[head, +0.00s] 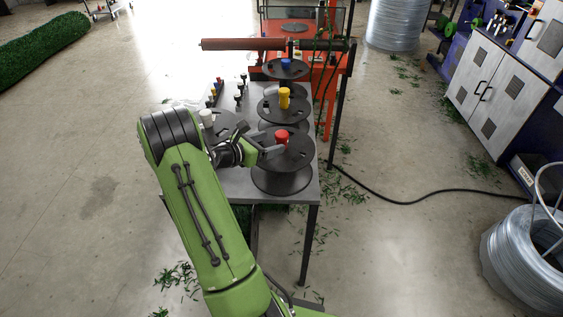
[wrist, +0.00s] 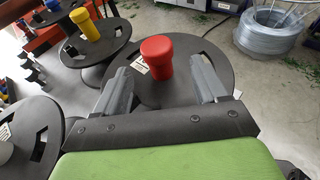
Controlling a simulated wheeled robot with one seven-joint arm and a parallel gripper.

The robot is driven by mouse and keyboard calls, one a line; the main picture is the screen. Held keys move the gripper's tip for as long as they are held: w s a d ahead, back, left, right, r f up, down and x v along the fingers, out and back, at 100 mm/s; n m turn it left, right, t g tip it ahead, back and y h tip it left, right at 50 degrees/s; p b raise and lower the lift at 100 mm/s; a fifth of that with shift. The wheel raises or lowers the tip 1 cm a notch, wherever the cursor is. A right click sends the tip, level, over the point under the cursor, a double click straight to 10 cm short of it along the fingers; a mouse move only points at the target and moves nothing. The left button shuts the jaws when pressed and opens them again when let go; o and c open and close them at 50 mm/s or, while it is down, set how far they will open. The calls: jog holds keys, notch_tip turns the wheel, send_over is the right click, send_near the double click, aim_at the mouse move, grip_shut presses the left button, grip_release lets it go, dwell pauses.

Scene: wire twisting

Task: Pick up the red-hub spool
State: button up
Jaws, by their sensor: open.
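The red-hub spool (head: 298,152) is a dark grey spool with a red hub (head: 282,138), standing upright at the near right corner of the grey table. My gripper (head: 267,147) is at the spool's left side, close to the red hub. In the wrist view the red hub (wrist: 157,58) rises from the spool's top disc (wrist: 190,75) between and just beyond the two fingers. My gripper also shows there (wrist: 165,85), open and empty, with a finger to each side of the hub. Whether the fingers touch the disc I cannot tell.
A yellow-hub spool (head: 269,108) and a blue-hub spool (head: 270,69) stand behind on the table (head: 237,186). A white-hub spool (head: 222,124) is to the left, partly behind my arm. An orange machine (head: 328,75) is behind. Floor right of the table holds green scraps and a black cable.

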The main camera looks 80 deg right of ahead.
aim_at(277, 139)
jog(key=b+x, duration=0.1)
jog(key=x, duration=0.4)
jog(key=shift+s+d+f, duration=0.1)
jog(key=shift+d+f, duration=0.05)
jog(key=shift+f, duration=0.05)
jog(key=shift+s+d, duration=0.2)
jog(key=shift+d, duration=0.2)
grip_shut()
jog(key=shift+r, duration=0.1)
